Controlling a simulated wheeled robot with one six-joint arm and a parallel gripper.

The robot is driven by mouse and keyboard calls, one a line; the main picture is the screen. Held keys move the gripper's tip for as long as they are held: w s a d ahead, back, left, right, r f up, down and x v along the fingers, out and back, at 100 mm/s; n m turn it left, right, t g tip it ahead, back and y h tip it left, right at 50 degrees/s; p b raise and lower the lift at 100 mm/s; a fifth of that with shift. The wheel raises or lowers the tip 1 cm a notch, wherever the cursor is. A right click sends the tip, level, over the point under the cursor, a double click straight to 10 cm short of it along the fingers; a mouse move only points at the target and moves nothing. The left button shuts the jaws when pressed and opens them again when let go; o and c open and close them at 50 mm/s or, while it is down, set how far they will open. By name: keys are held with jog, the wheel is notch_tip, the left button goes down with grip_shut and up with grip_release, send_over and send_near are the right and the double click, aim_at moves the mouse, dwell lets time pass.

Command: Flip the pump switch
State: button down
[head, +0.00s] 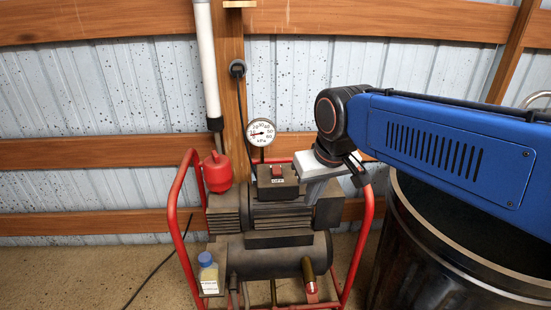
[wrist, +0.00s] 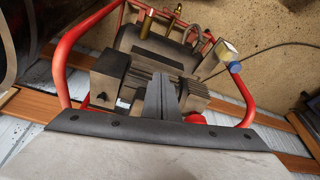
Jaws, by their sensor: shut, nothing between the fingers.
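The pump (head: 285,215) is a dark, dusty motor and tank in a red tube frame. A small switch box (head: 277,183) with a red switch (head: 277,170) and a white label sits on top of the motor. My gripper (head: 309,194) is shut and empty, its grey fingers pointing down just right of the switch box; I cannot tell whether they touch the motor. In the wrist view the shut fingers (wrist: 163,88) stand over the ribbed motor (wrist: 190,95). I cannot make out the switch there.
A pressure gauge (head: 261,132) stands behind the switch. A red container (head: 217,172) and a white pipe (head: 208,75) are at the left. A blue-capped bottle (head: 208,273) hangs at front left. A large dark barrel (head: 455,260) stands close at the right.

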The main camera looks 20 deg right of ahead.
jog(key=w+d+r+m+g, duration=0.1)
jog(key=w+r, duration=0.2)
jog(key=w, duration=0.4)
jog(key=w+r+g, duration=0.1)
jog(key=w+r, duration=0.2)
jog(key=w, duration=0.4)
jog(key=r+m+g, duration=0.1)
jog(key=m+g, duration=0.1)
send_over(277, 167)
jog(key=shift+r, duration=0.2)
notch_tip(277, 167, down, 14)
jog(key=shift+f, duration=0.1)
dwell(0.4)
